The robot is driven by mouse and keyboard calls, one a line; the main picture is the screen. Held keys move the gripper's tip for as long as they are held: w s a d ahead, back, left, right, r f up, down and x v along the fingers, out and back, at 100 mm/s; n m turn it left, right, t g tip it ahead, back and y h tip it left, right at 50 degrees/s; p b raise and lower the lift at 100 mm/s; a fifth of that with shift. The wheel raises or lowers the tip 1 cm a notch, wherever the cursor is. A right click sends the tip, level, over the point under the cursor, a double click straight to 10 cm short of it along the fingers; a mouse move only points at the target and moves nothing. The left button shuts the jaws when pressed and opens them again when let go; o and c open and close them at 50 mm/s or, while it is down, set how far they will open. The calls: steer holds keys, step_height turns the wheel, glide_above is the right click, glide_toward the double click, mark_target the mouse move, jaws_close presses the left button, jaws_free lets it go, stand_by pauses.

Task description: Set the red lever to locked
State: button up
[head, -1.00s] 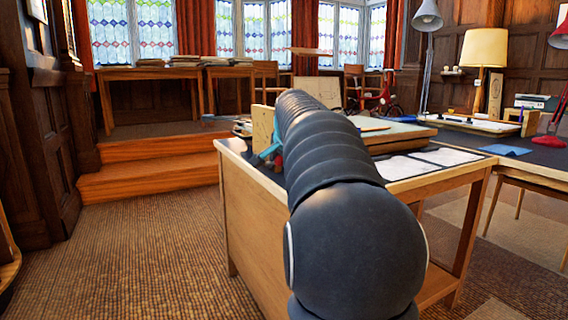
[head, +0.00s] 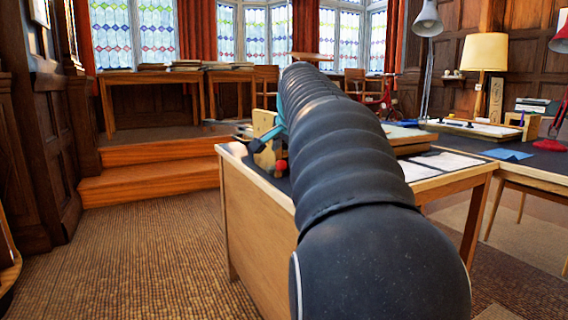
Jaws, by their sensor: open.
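A small red round knob (head: 281,165), which looks like the end of the red lever, shows low on a pale wooden upright panel (head: 264,122) on the near desk. The rest of the lever is hidden or too small to read, so its setting cannot be told. My gripper (head: 257,144) shows as a teal piece just left of my dark arm, in front of the panel and above and left of the knob. It is open, with most of it hidden behind the arm. I see no contact with the knob.
The near desk (head: 250,220) has a dark top with white sheets (head: 440,163) and a board (head: 408,138) on the right. A lamp-lit desk stands at far right. Wooden steps (head: 150,183) lie behind left. The carpet at left is clear.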

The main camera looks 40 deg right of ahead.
steer(key=shift+v, duration=2.15)
steer(key=s+a+f+n+y+p, duration=0.1)
steer(key=s+a+f+n+p, duration=0.3)
steer(key=a, duration=0.5)
steer(key=s+a+f+n+y+p, duration=0.2)
steer(key=s+a+f+n, duration=0.3)
steer(key=a, duration=0.5)
steer(key=s+a+f+n+g+p, duration=0.1)
steer(key=s+a+f+n, duration=0.2)
steer(key=s+a+f, duration=0.1)
steer(key=s+a+f+n+g+y+p, duration=0.1)
steer(key=s+a+f+n+p, duration=0.1)
steer(key=s+a+f+n, duration=0.2)
steer(key=s+f, duration=0.3)
steer(key=s, duration=0.2)
steer(key=shift+s+f, duration=0.25)
steer(key=shift+s, duration=0.05)
steer(key=shift+a, duration=0.1)
